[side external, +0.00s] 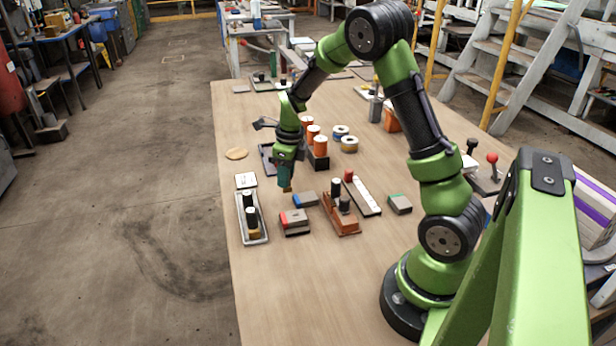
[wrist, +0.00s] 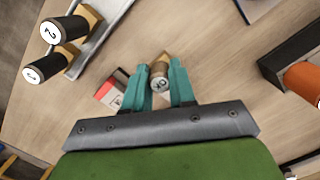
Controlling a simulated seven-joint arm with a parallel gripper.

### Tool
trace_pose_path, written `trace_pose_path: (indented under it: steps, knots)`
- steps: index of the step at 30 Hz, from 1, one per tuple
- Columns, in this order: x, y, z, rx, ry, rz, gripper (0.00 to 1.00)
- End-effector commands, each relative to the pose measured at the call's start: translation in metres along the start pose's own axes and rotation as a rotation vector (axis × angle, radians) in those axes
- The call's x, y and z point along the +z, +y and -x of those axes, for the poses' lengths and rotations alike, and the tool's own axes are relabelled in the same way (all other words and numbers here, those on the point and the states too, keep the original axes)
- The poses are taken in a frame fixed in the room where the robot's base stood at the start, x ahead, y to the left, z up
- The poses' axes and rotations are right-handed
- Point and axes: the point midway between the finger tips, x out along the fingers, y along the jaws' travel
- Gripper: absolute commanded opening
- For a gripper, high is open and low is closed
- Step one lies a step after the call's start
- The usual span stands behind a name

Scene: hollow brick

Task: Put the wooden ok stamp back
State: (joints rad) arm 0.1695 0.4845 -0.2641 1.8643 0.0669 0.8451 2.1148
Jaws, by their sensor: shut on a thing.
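My gripper (side external: 286,178) points down over the table, left of the blue pad. Its teal fingers (wrist: 160,72) are shut on a small wooden stamp (wrist: 161,84), whose round top reads "OK" in the wrist view. In the side view only the stamp's brown lower end (side external: 288,189) shows below the fingers; whether it touches the table is unclear. A metal tray (side external: 263,240), left of my gripper, holds black-handled stamps; it also shows at the wrist view's upper left (wrist: 103,28). A brown wooden rack (side external: 345,229) with black-handled stamps stands to the right.
A red-and-grey pad (side external: 295,229), a blue-ended pad (side external: 306,200) and a green-ended pad (side external: 399,205) lie nearby. A long pale tray (side external: 366,196) and a dark rack of orange rolls (side external: 318,161) stand behind. The front table area is clear.

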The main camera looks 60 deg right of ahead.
Motion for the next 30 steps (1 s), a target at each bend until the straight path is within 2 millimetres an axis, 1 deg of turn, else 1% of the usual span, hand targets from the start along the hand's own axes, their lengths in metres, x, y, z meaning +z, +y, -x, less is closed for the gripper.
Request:
trace_pose_path:
  steps: [5,6,9,12,24,25,29,30]
  knots:
    - [0.009,-0.006,-0.002,0.0,0.0,0.0,0.05]
    - [0.011,-0.007,-0.005,0.001,0.001,-0.001,0.05]
    - [0.007,-0.006,-0.022,0.004,0.003,-0.002,0.05]
    - [0.006,-0.006,-0.035,0.002,0.001,-0.002,0.05]
    - [0.005,-0.006,-0.041,0.001,0.0,0.0,0.05]
    - [0.005,-0.006,-0.041,0.001,0.0,0.0,0.29]
    - [0.005,-0.006,-0.041,0.001,0.0,0.0,0.49]
    - [0.005,-0.006,-0.041,0.001,0.0,0.0,0.5]
